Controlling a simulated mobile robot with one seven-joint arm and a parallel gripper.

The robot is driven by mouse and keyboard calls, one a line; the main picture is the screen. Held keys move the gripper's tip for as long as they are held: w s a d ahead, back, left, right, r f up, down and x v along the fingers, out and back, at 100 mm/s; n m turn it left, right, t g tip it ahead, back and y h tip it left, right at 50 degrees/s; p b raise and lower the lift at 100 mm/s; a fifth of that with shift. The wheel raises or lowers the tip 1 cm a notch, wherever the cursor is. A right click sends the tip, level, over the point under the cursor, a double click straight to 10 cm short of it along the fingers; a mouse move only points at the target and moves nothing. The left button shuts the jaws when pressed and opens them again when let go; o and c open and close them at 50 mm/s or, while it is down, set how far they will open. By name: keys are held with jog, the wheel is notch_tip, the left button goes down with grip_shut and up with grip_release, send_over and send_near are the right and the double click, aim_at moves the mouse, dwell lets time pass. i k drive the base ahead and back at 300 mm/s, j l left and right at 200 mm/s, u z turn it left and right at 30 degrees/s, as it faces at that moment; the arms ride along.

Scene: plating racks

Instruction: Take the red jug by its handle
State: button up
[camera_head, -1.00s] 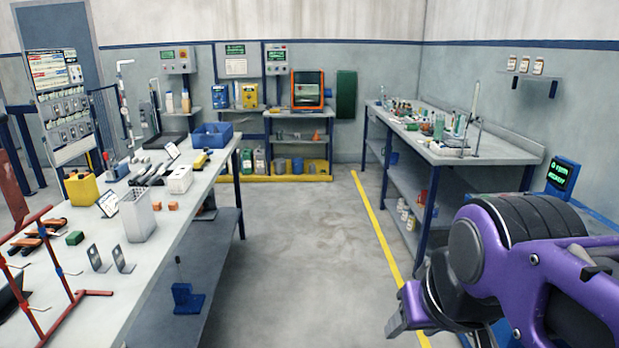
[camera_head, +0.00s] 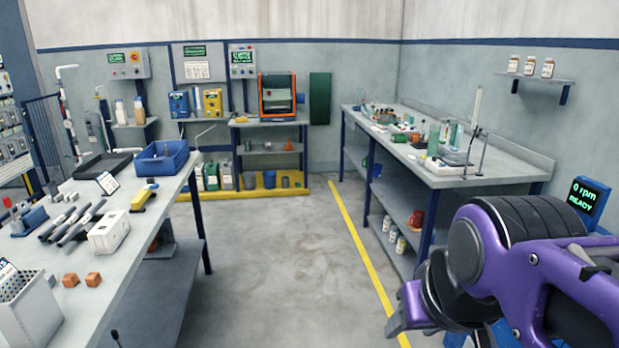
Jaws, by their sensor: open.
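A small red vessel, which looks like the red jug (camera_head: 416,219), stands on the lower shelf under the right-hand bench, near its front leg. It is too small to tell which way its handle points. My purple arm fills the lower right, and its end, my gripper (camera_head: 404,312), is at the lower middle right. The gripper is open and holds nothing that I can see. It is much nearer to me than the jug and well apart from it. Part of the gripper is hidden by my own arm.
The right-hand bench (camera_head: 500,179) carries glassware and stands. White jars (camera_head: 394,236) stand on its lower shelf. A display stand (camera_head: 588,200) is behind my arm. A long table (camera_head: 150,220) runs along the left. The floor (camera_head: 275,270) between is clear, with a yellow line.

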aim_at(416, 220)
jog(key=i+z, duration=0.3)
jog(key=i, duration=0.2)
jog(key=i+j+z, duration=0.15)
jog(key=i+z, duration=0.15)
jog(key=i, duration=0.2)
